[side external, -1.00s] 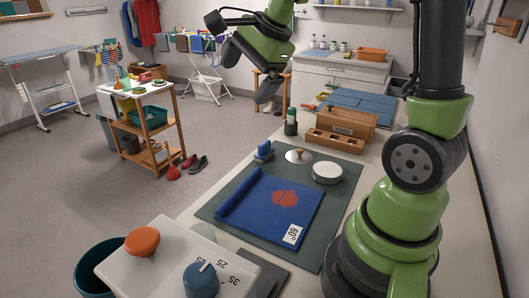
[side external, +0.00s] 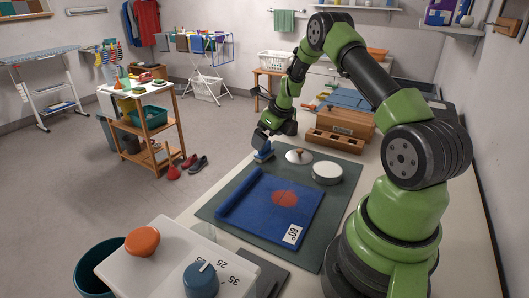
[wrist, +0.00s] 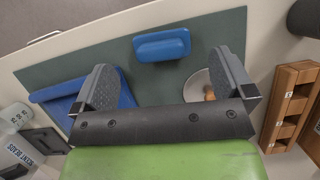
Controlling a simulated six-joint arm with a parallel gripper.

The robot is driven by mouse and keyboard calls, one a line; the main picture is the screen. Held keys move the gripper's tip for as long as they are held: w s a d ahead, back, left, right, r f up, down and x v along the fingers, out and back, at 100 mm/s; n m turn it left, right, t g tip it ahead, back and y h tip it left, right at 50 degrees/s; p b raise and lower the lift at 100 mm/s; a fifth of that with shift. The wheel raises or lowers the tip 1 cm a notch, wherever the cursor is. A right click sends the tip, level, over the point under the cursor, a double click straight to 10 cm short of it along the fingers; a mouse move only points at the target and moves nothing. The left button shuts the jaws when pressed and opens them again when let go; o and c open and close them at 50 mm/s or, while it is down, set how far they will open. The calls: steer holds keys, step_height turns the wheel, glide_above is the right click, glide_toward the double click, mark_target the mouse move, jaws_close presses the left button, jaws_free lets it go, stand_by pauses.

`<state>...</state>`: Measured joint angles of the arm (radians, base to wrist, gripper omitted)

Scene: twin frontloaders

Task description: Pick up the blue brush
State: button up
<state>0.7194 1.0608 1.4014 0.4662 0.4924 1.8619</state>
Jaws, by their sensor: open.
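The blue brush (side external: 264,155) stands on the far left corner of the dark green mat (side external: 210,209). My gripper (side external: 264,141) is just above it in the side view, its fingers partly overlapping the brush there. In the wrist view the brush (wrist: 162,44) lies ahead of my open fingers (wrist: 165,80), roughly centred between them, with nothing between the fingers. I cannot tell whether a fingertip touches the brush.
A metal lid with a wooden knob (side external: 299,156) and a round white tin (side external: 327,172) stand right of the brush. A folded blue cloth with a red stain (side external: 262,215) lies nearer. A wooden compartment box (side external: 335,143) is behind.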

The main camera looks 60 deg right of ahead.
mark_target(267, 143)
steer(key=shift+s+x, duration=0.15)
steer(key=shift+x, duration=1.2)
steer(key=shift+s+x, duration=0.15)
steer(key=shift+x, duration=1.2)
steer(key=c, duration=0.9)
